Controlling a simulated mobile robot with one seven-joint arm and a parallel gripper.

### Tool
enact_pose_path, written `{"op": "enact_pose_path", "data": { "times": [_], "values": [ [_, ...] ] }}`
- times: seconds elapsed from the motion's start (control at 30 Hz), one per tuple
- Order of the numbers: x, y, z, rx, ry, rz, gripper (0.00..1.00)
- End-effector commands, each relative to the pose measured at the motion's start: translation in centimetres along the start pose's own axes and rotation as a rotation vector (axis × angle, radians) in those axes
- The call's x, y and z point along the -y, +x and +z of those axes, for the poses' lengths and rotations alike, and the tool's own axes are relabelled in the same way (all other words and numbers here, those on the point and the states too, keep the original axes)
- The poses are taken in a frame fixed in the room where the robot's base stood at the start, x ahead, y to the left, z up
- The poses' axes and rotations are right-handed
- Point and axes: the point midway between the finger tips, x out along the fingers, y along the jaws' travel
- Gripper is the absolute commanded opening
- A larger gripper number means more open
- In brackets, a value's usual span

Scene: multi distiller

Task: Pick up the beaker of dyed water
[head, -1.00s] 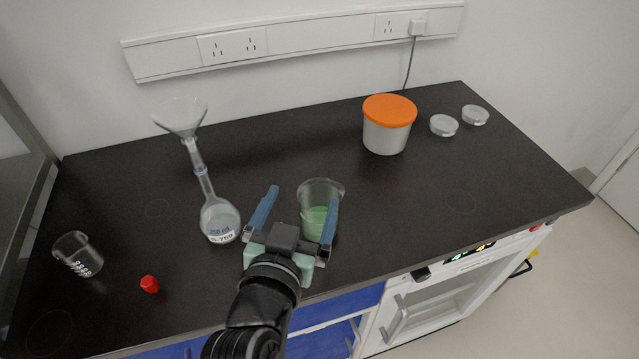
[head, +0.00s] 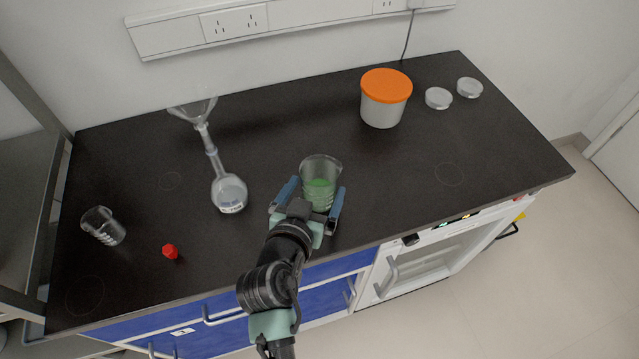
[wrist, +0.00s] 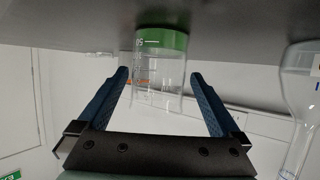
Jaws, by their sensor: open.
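The beaker of dyed water (head: 320,171) is clear glass with green liquid low inside, upright on the dark bench. My gripper (head: 317,186) is open at the beaker, with one blue finger on each side. In the wrist view, which is upside down, the beaker (wrist: 160,72) with its green liquid shows in the gap between the fingertips (wrist: 160,76). Clear space shows on both sides of the glass there, so neither finger appears to touch it. How deep the beaker sits between the fingers is hard to tell.
A flask with a funnel (head: 228,190) stands left of the beaker. An empty beaker (head: 103,226) and a red cap (head: 170,251) are further left. An orange-lidded tub (head: 383,105) and two small dishes (head: 438,98) (head: 469,87) stand at the back right.

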Motion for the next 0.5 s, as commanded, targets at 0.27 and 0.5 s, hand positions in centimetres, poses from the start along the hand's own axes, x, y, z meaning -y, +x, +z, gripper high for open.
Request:
{"op": "enact_pose_path", "data": {
  "times": [0.27,0.5],
  "values": [
    [-0.2,2.2,-0.3,0.0,0.0,0.002,1.0],
    [-0.1,5.0,-0.3,-0.001,0.001,0.001,1.0]
  ]
}}
